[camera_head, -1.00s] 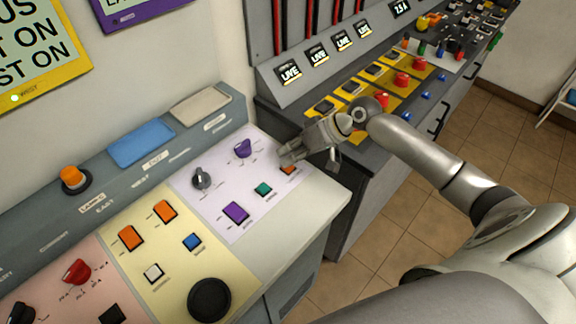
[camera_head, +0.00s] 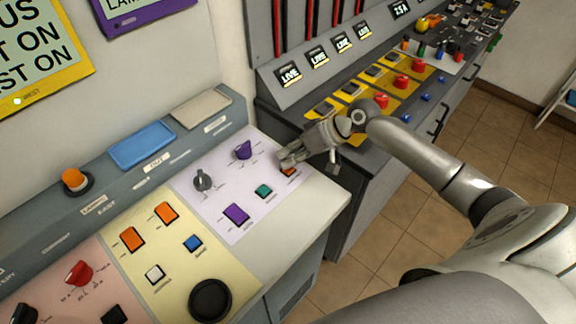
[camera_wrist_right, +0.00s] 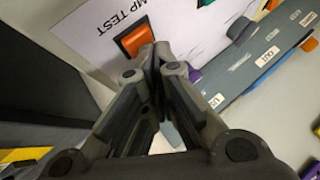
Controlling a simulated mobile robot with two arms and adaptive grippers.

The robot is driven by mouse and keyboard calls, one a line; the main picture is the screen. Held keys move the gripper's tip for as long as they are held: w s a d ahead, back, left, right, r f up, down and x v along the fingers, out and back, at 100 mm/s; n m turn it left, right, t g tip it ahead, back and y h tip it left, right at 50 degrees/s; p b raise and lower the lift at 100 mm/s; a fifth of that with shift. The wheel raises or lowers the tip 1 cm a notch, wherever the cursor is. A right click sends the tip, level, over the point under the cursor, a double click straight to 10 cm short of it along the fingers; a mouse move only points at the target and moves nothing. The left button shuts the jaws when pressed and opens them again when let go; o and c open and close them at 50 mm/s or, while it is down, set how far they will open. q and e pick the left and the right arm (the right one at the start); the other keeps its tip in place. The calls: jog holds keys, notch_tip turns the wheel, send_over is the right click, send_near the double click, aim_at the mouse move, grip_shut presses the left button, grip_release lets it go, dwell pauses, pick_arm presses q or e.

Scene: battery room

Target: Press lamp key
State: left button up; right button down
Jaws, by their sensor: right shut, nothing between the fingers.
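The orange lamp key (camera_head: 288,171) is a small square key near the right edge of the white panel section. In the right wrist view the orange key (camera_wrist_right: 135,40) stands in a dark frame beside printing that reads "MP TEST", its start cut off. My right gripper (camera_head: 285,161) is shut and empty, over the panel right at this key, and partly hides it in the head view. In the right wrist view the closed fingertips (camera_wrist_right: 155,58) are close to the key's edge; I cannot tell whether they touch. My left gripper is not in view.
A green key (camera_head: 263,191), a purple key (camera_head: 236,213), a purple knob (camera_head: 243,150) and a grey knob (camera_head: 202,180) share the white section. A yellow section with more keys lies to the left. A second console (camera_head: 345,75) with red buttons stands behind my right arm.

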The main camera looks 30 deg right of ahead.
jog(key=shift+r+p, duration=0.35)
jog(key=shift+r, duration=0.2)
notch_tip(320, 180, up, 5)
jog(key=p, duration=0.5)
jog(key=shift+r, duration=0.1)
dwell(0.6)
